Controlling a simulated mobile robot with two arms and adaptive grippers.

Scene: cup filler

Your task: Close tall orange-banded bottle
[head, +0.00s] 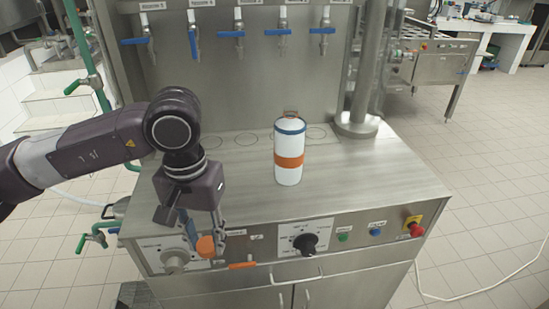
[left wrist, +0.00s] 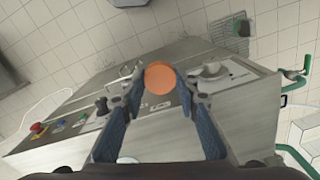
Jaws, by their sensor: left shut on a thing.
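The tall white bottle (head: 289,171) with a blue band near its top and an orange band (head: 289,161) stands upright on the steel counter. A small brownish part shows at its top; I cannot tell what it is. My left gripper (head: 206,238) is shut on a round orange cap (head: 205,247), in front of the counter's front panel, left of and lower than the bottle. In the left wrist view the cap (left wrist: 160,77) sits between the two fingertips (left wrist: 160,84). My right gripper is in neither view.
Several blue-handled taps (head: 238,35) hang on the back wall above the counter (head: 365,185). The front panel has a black knob (head: 305,243), buttons and a red emergency stop (head: 415,228). A steel post (head: 366,75) stands at the back right. The counter around the bottle is clear.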

